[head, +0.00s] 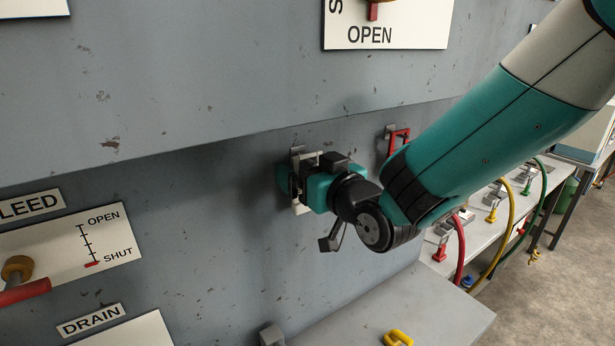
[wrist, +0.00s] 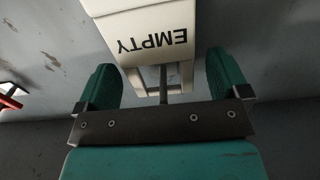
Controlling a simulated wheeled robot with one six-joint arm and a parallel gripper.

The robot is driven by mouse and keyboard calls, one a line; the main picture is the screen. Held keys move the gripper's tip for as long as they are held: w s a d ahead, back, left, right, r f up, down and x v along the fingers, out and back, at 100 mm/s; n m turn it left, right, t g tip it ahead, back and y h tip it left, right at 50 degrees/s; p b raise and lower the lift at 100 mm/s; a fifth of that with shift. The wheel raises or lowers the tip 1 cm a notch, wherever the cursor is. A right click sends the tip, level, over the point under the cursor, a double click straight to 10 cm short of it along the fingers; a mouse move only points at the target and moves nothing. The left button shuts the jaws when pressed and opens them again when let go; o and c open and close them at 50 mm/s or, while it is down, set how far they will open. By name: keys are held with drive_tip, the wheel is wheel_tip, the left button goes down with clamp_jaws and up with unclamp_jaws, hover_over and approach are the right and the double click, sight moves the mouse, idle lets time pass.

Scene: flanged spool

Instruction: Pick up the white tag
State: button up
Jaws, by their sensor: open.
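The white tag (wrist: 150,40) has the word EMPTY on it, upside down in the wrist view. Below the word, it has an open, frame-like white part with a dark bar in the middle. My gripper (wrist: 160,75) is open, with one teal finger on each side of this frame part. Gaps show between the fingers and the tag, so the tag is not clamped. In the head view my gripper (head: 300,186) is close to the grey wall, and only white bits of the tag (head: 301,209) show around it. The rest of the tag is hidden by the gripper.
A red frame-like tag (head: 399,139) hangs on the wall to the right of my gripper. A grey ledge (head: 400,300) with a yellow piece (head: 397,338) lies below. A bench with coloured hoses (head: 500,235) stands at right. Signs and a red-handled valve (head: 22,290) are at left.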

drive_tip(key=shift+w+a, duration=0.2)
drive_tip(key=shift+w, duration=0.1)
drive_tip(key=c, duration=1)
drive_tip(key=shift+r, duration=0.1)
